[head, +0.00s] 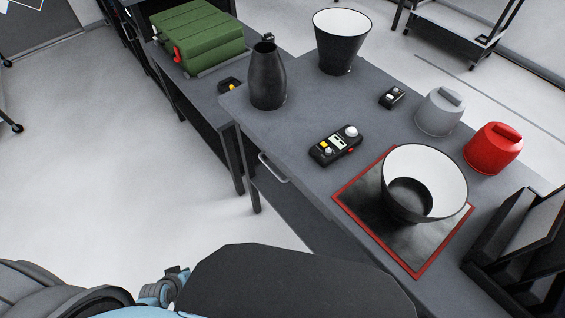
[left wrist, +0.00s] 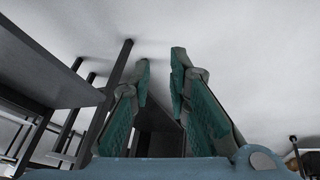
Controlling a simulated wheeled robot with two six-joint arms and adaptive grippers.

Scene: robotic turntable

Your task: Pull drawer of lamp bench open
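The grey bench (head: 310,105) runs diagonally through the head view. A pale bar handle (head: 273,167) is on its left-facing side, below the top. The drawer front around it is seen at a steep angle, and I cannot tell how far it is out. My left gripper (left wrist: 162,65) shows in the left wrist view with its teal-padded fingers apart and nothing between them. Its fingers cannot be made out in the head view, so its distance to the handle is unclear. My right gripper is in neither view.
On the bench stand a dark vase (head: 267,78), a black shade (head: 341,40), a white-lined shade (head: 424,183) on a red-edged plate (head: 360,214), a control box (head: 336,146), and grey (head: 438,112) and red (head: 493,149) canisters. A green case (head: 200,38) lies on the neighbouring table. Floor left is clear.

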